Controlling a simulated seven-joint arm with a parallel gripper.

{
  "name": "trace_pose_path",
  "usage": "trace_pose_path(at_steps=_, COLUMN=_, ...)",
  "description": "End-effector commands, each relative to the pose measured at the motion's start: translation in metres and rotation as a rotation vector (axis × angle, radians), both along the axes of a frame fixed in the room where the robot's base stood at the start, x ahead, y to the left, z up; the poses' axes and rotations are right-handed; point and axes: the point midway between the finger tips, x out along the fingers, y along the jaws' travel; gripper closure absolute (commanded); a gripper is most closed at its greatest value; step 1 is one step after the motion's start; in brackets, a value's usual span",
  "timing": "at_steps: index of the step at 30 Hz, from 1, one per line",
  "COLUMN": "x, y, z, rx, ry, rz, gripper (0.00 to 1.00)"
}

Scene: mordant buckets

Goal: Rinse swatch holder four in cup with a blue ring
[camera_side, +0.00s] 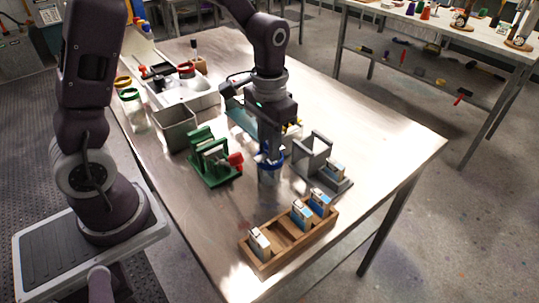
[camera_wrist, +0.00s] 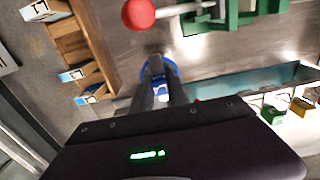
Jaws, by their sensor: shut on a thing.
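The cup with the blue ring (camera_side: 270,173) stands on the steel table, between the green stand and the grey stand. Its blue rim (camera_wrist: 173,70) shows around my fingertips in the wrist view. My gripper (camera_side: 269,150) points down at the cup's mouth, shut on a swatch holder that is mostly hidden by the fingers and cup. I cannot read its number or tell how deep it sits. The wooden rack (camera_side: 279,250) at the front holds swatch holders: one at the left end (camera_side: 260,243) and two towards the right (camera_side: 301,214), (camera_side: 320,201), with an empty stretch between.
The green stand with a red knob (camera_side: 236,160) is close left of the cup; the grey stand (camera_side: 313,152) is close right. A teal trough (camera_wrist: 245,84) lies behind. A grey bin (camera_side: 176,132) and white basin (camera_side: 188,96) stand farther back. The table's right side is clear.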

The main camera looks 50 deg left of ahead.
Motion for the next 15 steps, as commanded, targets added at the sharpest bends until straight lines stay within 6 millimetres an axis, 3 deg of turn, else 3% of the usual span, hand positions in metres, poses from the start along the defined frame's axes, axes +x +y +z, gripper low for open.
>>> trace_pose_path(at_steps=5, x=0.0002, y=0.0000, z=0.0053, rx=0.000, ry=0.000, rz=0.000, gripper=1.00)
trace_pose_path(at_steps=15, x=-0.0001, y=0.0000, z=-0.0025, rx=0.000, ry=0.000, rz=0.000, gripper=1.00)
